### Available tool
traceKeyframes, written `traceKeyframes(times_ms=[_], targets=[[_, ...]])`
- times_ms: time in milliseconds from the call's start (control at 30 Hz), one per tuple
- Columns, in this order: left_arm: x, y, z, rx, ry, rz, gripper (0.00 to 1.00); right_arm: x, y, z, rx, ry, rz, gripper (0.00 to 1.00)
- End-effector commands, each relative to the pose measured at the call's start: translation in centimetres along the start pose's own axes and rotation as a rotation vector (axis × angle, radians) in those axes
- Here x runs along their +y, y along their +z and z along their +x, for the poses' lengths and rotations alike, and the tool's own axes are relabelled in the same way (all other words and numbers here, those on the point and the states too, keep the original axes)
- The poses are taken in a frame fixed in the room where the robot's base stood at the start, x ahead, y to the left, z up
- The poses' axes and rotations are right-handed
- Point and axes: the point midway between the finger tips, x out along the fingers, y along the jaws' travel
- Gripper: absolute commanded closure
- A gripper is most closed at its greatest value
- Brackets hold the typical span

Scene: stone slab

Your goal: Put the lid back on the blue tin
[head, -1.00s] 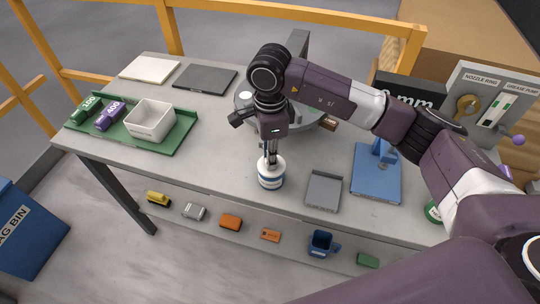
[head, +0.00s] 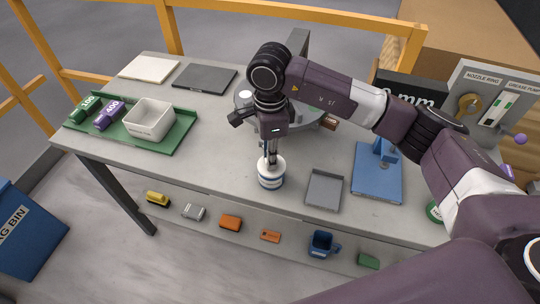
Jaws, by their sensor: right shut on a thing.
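The tin (head: 271,181), white with blue bands, stands upright near the front edge of the stone slab table. My right gripper (head: 271,158) points straight down over it, fingers closed on the small top part of a pale lid (head: 264,165). The lid sits at the tin's top, level with it as far as I can see. I cannot tell whether it is fully seated or a slight gap is left, and the fingers hide part of it. My left gripper is not in view.
A grey tray (head: 324,190) and a blue stand (head: 376,178) lie to the right of the tin. A round grey plate (head: 316,116) is behind my arm. A green tray (head: 182,137) with a white bin (head: 150,119) is at left. Several small items lie on a lower shelf.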

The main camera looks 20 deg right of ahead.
Motion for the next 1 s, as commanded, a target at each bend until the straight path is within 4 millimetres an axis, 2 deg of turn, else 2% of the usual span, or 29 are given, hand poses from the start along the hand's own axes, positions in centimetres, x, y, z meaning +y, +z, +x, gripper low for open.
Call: traceKeyframes(times_ms=[900, 933, 1000], targets=[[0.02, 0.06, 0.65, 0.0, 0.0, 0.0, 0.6, -0.04, -0.01, 0.02, 0.0, -0.001, 0.0, 1.0], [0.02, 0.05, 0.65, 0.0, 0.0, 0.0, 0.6, -0.04, -0.01, 0.02, 0.0, -0.001, 0.0, 0.84], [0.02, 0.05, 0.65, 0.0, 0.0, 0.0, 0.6, -0.04, -0.01, 0.02, 0.0, -0.001, 0.0, 0.76]])
